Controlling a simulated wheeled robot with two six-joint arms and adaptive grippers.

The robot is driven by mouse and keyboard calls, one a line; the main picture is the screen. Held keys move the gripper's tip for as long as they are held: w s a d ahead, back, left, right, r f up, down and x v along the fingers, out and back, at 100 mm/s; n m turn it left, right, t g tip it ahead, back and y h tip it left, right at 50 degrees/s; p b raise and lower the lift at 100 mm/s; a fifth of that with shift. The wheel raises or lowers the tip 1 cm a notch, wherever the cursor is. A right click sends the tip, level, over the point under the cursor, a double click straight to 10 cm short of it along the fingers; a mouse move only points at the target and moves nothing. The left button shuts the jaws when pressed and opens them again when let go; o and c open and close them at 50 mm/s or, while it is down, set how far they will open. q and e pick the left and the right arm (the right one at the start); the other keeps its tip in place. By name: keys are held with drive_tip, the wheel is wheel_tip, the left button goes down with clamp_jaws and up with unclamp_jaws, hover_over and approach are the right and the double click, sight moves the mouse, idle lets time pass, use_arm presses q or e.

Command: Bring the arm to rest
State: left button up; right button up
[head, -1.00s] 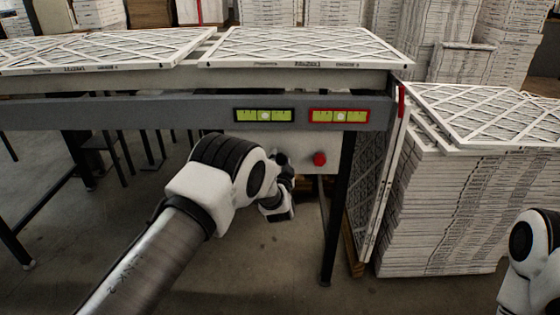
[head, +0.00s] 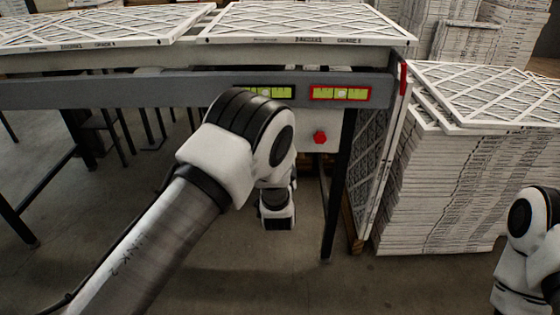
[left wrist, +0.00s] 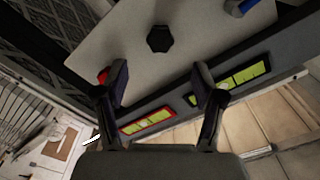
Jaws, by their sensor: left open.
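My left arm reaches in from the lower left in the head view, with its white wrist end hanging below the grey beam; its fingers are hidden there. In the left wrist view my left gripper (left wrist: 160,86) is open, its two dark fingers apart with nothing between them. Beyond them is a pale panel (left wrist: 110,40) with a dark knob (left wrist: 159,38). A red knob (head: 320,137) stands on the panel in the head view; a red part shows behind a finger in the left wrist view. My right arm shows only at the right edge, its gripper out of view.
The grey beam (head: 150,91) carries a black-framed gauge (head: 279,92) and a red-framed gauge (head: 340,93). Framed filters (head: 300,22) lie on top. A tall filter stack (head: 440,190) stands right. Dark table legs stand below; open floor (head: 270,285) lies in front.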

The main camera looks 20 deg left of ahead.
use_arm(q)
drive_tip(key=shift+v, duration=1.1)
drive_tip(key=shift+f, duration=0.1)
